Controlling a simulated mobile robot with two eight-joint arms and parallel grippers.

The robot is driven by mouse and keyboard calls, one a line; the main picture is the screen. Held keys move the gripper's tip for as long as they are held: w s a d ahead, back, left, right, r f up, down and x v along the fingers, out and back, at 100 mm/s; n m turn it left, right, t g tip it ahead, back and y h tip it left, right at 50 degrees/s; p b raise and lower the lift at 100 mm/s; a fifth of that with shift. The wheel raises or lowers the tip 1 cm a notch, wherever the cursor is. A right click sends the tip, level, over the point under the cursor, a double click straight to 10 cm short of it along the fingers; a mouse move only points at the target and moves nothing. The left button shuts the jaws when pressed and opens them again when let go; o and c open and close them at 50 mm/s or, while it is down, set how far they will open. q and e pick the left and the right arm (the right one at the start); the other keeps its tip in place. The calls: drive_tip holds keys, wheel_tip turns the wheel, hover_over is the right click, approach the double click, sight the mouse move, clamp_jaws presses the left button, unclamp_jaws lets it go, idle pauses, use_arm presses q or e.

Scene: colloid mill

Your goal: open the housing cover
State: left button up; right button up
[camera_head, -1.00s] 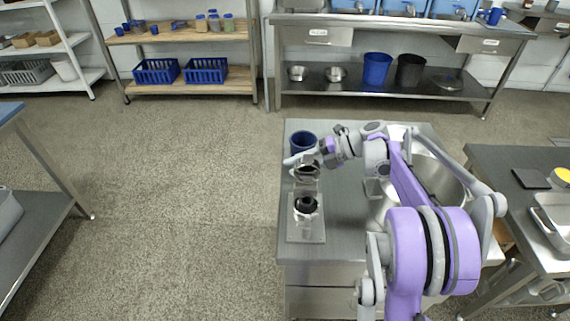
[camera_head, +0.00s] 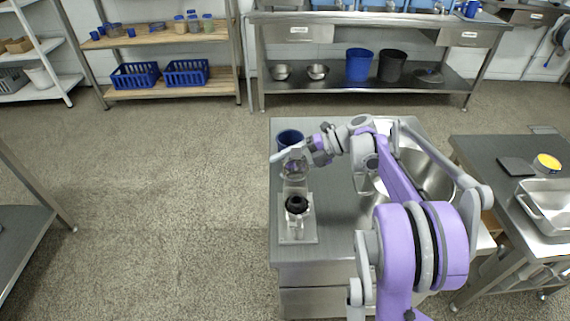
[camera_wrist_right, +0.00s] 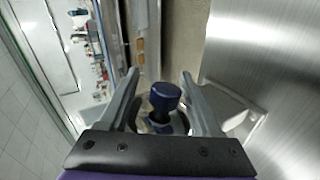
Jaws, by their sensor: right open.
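The colloid mill stands on a pale base plate (camera_head: 298,234) at the left side of the steel table. Its housing (camera_head: 297,205) shows a dark round opening at the top. Behind it, a shiny round part that looks like the housing cover (camera_head: 294,168) stands raised and tilted up, apart from the opening. My right gripper (camera_head: 278,155) is at the top of this part, with its fingers pointing left. In the right wrist view its fingers (camera_wrist_right: 160,85) are spread, with nothing clearly gripped. Whether they touch the cover cannot be told. My left gripper is out of view.
A large steel bowl (camera_head: 430,172) is on the right of the table. Open floor lies to the left.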

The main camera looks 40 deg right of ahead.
drive_tip(key=p+v, duration=0.2)
drive_tip(key=v, duration=0.9)
drive_tip(key=shift+s+a+f, duration=0.1)
drive_tip(key=shift+f, duration=0.1)
